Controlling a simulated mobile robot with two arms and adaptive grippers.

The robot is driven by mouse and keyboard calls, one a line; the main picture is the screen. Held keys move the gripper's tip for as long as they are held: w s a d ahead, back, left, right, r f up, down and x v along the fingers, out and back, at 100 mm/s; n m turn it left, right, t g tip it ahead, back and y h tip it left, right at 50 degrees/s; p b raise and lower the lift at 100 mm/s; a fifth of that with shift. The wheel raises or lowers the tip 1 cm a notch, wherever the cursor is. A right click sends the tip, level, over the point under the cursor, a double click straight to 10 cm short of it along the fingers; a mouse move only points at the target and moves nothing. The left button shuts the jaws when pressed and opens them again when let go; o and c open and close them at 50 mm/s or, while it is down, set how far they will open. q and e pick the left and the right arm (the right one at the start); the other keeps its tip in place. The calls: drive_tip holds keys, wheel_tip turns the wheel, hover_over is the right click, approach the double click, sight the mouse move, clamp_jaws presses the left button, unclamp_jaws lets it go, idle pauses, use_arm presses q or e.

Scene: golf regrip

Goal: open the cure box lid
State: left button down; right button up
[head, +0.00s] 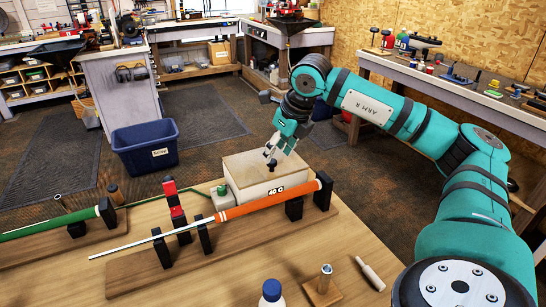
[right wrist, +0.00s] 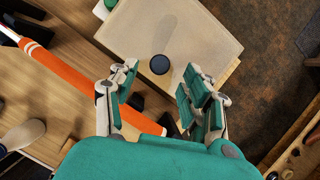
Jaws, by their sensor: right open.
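The cure box (head: 243,191) is a pale wooden box marked "40 C" at the back of the table. Its lid (head: 247,169) lies flat on top and looks closed. A dark round knob (head: 271,164) stands on the lid; it also shows in the right wrist view (right wrist: 159,64). My right gripper (head: 279,152) is over the lid, just above or beside the knob. In the right wrist view its fingers (right wrist: 155,85) are spread apart, with the knob ahead of and between their tips, not gripped. My left gripper is not in view.
An orange-gripped golf club (head: 270,200) rests in black stands on a board in front of the box. A green-gripped club (head: 50,228) lies at the left. A bottle (head: 271,292) and wooden post (head: 325,279) stand at the front edge. A blue bin (head: 146,150) is on the floor.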

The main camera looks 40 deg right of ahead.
sight(272, 161)
drive_tip(key=shift+x, duration=1.25)
drive_tip(key=shift+w+f, duration=0.15)
drive_tip(key=shift+f, duration=0.35)
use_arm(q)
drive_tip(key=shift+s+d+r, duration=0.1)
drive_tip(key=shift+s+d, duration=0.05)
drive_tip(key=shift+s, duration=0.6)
use_arm(e)
clamp_jaws()
